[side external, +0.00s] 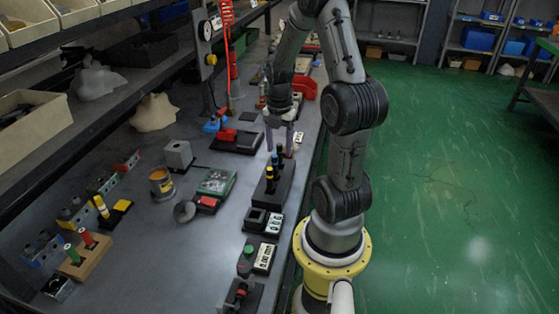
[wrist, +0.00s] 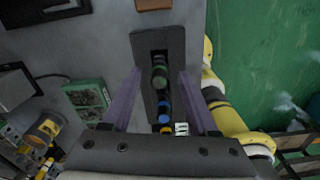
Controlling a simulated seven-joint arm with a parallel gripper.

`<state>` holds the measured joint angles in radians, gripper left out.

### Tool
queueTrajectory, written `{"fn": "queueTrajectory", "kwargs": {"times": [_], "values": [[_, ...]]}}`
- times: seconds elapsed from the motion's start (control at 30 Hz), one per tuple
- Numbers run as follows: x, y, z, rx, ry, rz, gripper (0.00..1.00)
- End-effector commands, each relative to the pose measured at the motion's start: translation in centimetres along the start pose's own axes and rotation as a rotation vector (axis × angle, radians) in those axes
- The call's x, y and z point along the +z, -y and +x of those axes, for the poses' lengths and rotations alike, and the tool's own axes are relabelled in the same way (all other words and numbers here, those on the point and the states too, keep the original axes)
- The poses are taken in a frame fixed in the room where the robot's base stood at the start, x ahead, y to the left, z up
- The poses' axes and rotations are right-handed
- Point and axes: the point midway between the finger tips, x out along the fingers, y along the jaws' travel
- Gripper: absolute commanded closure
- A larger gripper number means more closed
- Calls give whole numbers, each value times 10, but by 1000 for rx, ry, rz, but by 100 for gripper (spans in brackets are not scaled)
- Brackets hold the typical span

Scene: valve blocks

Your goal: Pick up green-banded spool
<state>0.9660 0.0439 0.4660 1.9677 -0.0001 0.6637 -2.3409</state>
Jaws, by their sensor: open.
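A black spool with a green band (wrist: 160,77) stands at one end of a black rack (wrist: 146,42) in the wrist view. A blue-banded spool (wrist: 165,107) and a yellow-banded one (wrist: 166,129) stand in line behind it. My gripper (wrist: 160,74) is open and empty, with one purple finger on each side of the green-banded spool in the picture. I cannot tell how far above it the fingertips are. In the side external view my gripper (side external: 280,145) points down at the far end of the rack (side external: 273,195); its fingers partly hide the green-banded spool.
A green tray (side external: 216,181) lies left of the rack. A small black box (side external: 256,219) sits at its near end. A wooden block (side external: 83,262) holding a green-topped and a red-topped piece stands at the lower left.

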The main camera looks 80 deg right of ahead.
Motion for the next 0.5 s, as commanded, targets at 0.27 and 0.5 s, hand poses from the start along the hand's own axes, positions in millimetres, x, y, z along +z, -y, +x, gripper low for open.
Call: {"fn": "queueTrajectory", "kwargs": {"times": [0.27,0.5], "values": [[3,0,39,-3,-3,1,40],[3,-1,48,-1,-1,0,40]]}}
